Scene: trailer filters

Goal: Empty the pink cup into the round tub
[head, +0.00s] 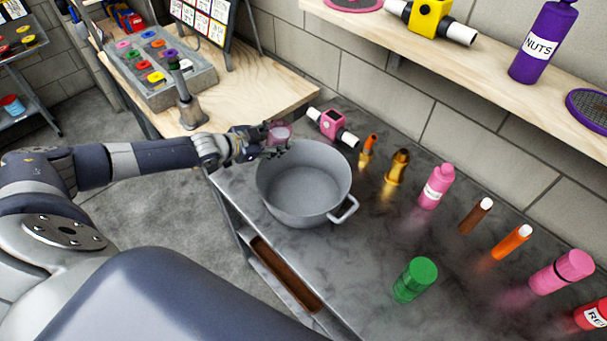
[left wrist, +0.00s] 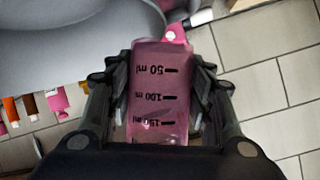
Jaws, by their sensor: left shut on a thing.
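The pink cup (head: 280,133) is translucent and held at the far left rim of the round tub in the head view. In the left wrist view the pink cup (left wrist: 160,95) fills the space between the fingers, with dark millilitre marks on its side. My left gripper (head: 262,140) is shut on it; both fingers also show in the left wrist view (left wrist: 163,90). The round tub (head: 305,188) is grey, with a side handle, and looks empty inside. It also shows in the left wrist view (left wrist: 60,45). The cup's contents and exact tilt are unclear. My right gripper is out of view.
The tub stands on a dark metal bench (head: 350,265). A pink-and-white fitting (head: 333,126) lies just behind it. Several bottles, including a pink one (head: 436,187) and a green one (head: 415,279), stand to the right. A wooden table (head: 265,85) with a grey tray (head: 165,90) is at upper left.

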